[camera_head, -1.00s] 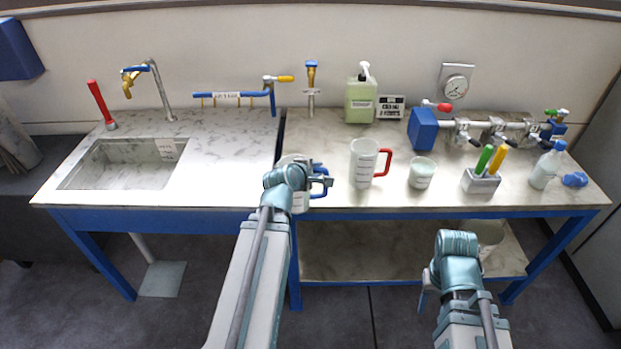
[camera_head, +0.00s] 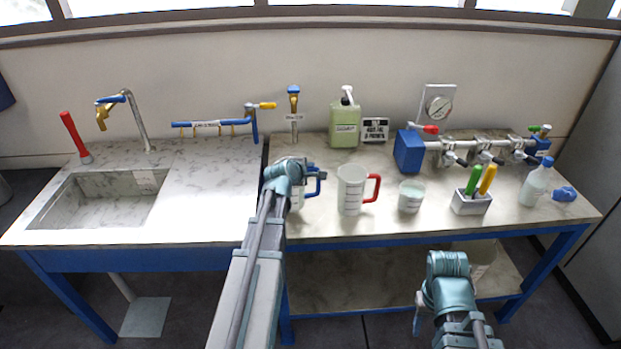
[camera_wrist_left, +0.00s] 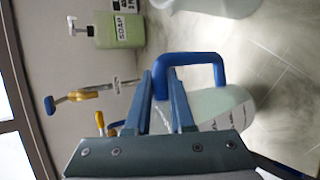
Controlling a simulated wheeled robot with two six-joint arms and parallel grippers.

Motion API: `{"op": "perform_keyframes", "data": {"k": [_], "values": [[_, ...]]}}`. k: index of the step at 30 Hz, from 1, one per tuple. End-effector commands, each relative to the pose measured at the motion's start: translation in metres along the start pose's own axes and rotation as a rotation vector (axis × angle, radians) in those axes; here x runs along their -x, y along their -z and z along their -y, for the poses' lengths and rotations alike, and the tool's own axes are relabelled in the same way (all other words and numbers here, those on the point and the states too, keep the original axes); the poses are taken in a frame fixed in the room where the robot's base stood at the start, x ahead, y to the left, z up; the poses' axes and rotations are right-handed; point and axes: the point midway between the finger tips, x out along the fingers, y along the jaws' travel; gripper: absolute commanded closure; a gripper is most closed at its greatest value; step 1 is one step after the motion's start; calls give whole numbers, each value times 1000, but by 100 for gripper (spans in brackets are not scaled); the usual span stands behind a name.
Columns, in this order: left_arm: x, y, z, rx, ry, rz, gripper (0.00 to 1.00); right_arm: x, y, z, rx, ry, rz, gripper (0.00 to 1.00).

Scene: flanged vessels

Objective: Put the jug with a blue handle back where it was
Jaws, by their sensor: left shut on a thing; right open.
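The jug with a blue handle (camera_head: 297,201) is at the right counter's left end, mostly hidden behind my left gripper (camera_head: 298,172) in the head view. In the left wrist view its blue handle (camera_wrist_left: 222,68) passes between the fingers of my left gripper (camera_wrist_left: 160,80), which is shut on it. The pale, translucent jug body (camera_wrist_left: 228,104) shows beyond the fingers. I cannot tell whether its base touches the counter. My right gripper (camera_head: 418,312) is low in front of the counter, open and apart from everything; its fingers are mostly hidden.
A jug with a red handle (camera_head: 351,191) stands just right of the held jug, then a beaker (camera_head: 411,197) and a pen holder (camera_head: 471,203). Behind are a green soap bottle (camera_head: 344,124) and a small tap (camera_head: 294,102). A sink (camera_head: 95,200) lies left.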

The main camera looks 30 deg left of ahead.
Motion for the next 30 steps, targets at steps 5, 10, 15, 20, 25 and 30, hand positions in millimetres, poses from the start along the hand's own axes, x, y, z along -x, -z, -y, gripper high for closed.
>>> {"op": "perform_keyframes", "data": {"k": [5,10,15,20,25,30], "values": [[-7,2,12,0,-1,-2,100,-14,1,1,0,0,0,50],[-17,5,29,1,-2,-5,100,-34,2,3,0,0,0,50],[-17,5,30,3,-3,-6,100,-35,2,3,0,0,0,50],[-17,4,30,3,-3,-6,100,-34,2,3,0,0,0,50],[-18,5,32,3,-1,-6,73,-37,2,4,0,0,0,50],[-18,5,32,3,-1,-6,49,-37,2,4,0,0,0,50]]}}
